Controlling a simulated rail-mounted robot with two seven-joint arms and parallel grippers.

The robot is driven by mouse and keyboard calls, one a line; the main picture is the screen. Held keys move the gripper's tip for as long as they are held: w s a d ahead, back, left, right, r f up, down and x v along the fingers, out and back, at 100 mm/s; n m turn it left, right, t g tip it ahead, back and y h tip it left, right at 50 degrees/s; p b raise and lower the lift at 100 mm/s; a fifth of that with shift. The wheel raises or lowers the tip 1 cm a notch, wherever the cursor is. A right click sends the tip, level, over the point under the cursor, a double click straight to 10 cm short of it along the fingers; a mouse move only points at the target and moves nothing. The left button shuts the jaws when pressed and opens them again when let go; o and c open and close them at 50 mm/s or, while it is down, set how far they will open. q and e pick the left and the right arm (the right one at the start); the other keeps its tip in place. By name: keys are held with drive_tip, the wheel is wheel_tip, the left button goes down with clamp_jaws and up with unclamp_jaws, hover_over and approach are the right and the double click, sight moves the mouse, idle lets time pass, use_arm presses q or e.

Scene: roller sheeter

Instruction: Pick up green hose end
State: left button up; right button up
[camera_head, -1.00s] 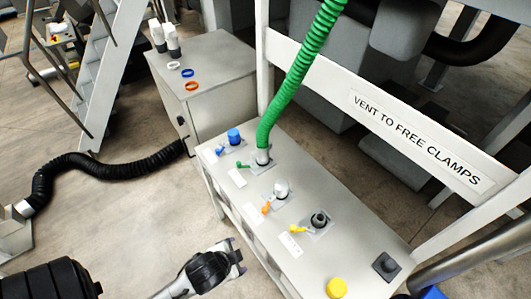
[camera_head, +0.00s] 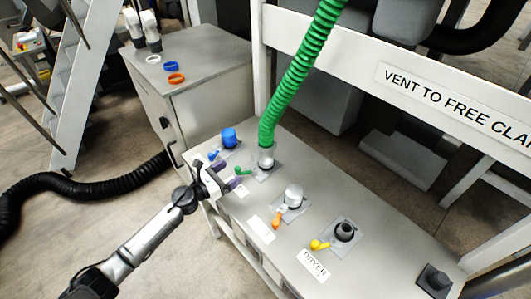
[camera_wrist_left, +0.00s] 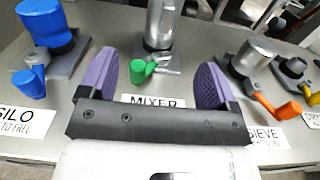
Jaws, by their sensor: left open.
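The green hose (camera_head: 297,75) hangs down from above, and its metal end (camera_head: 266,157) sits upright on a port plate of the grey bench. In the left wrist view the metal end (camera_wrist_left: 159,25) stands straight ahead above the MIXER label, with a small green lever (camera_wrist_left: 142,71) in front of it. My left gripper (camera_head: 231,177) is at the bench's front edge, just short of the metal end and apart from it. Its purple-padded fingers (camera_wrist_left: 154,82) are open and empty, with the green lever showing between them. My right gripper is not in view.
A blue cap (camera_head: 229,138) with a blue lever stands left of the hose end. A silver cap (camera_head: 293,196) with an orange lever and a dark port (camera_head: 344,232) with a yellow lever stand right. A white rail (camera_head: 400,83) runs behind. A cabinet (camera_head: 205,105) stands at left.

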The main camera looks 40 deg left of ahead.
sight(253, 160)
use_arm(q)
drive_tip(key=x, duration=0.7)
drive_tip(key=shift+w, duration=0.1)
drive_tip(key=shift+d+b+x, duration=0.15)
drive_tip(key=shift+d+x, duration=0.05)
drive_tip(key=shift+x, duration=1.2)
drive_tip(key=shift+d+b+x, duration=0.15)
drive_tip(key=shift+d+x, duration=0.05)
drive_tip(key=shift+x, duration=1.2)
drive_tip(key=shift+f, duration=0.1)
drive_tip(key=c, duration=1.3)
drive_tip(key=shift+s+a+f, duration=0.15)
drive_tip(key=shift+s, duration=0.3)
clamp_jaws()
